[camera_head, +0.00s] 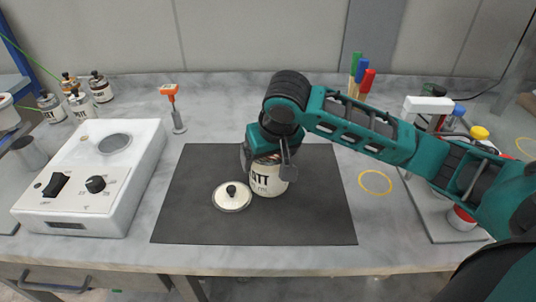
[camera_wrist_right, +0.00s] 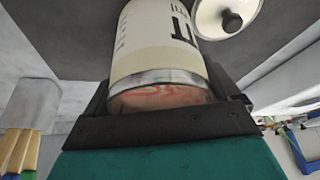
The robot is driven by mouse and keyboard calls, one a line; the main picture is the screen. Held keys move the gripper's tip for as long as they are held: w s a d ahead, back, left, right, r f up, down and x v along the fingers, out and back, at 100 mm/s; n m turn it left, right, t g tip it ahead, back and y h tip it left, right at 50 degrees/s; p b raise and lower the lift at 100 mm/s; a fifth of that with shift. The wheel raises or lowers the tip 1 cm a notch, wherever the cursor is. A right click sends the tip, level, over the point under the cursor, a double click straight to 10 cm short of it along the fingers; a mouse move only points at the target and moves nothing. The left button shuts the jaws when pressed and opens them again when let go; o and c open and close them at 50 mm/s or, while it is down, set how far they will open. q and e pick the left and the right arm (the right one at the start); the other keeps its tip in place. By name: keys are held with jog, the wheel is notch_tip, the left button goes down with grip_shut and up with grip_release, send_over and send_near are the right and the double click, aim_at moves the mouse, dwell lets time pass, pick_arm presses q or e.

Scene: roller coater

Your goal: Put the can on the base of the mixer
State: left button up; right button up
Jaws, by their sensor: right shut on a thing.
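My left gripper is out of view.
A white lid with a black knob (camera_head: 232,196) lies on the mat (camera_head: 190,220) beside the can. A white device with knobs (camera_head: 90,185) stands left. An orange-handled tool (camera_head: 172,100), small bottles (camera_head: 100,87) and coloured handles (camera_head: 362,75) are behind. A yellow ring (camera_head: 375,173) marks clear table at right.

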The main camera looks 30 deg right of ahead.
jog(key=shift+f, duration=0.1)
jog(key=o, duration=1.1)
jog(key=shift+o, duration=0.2)
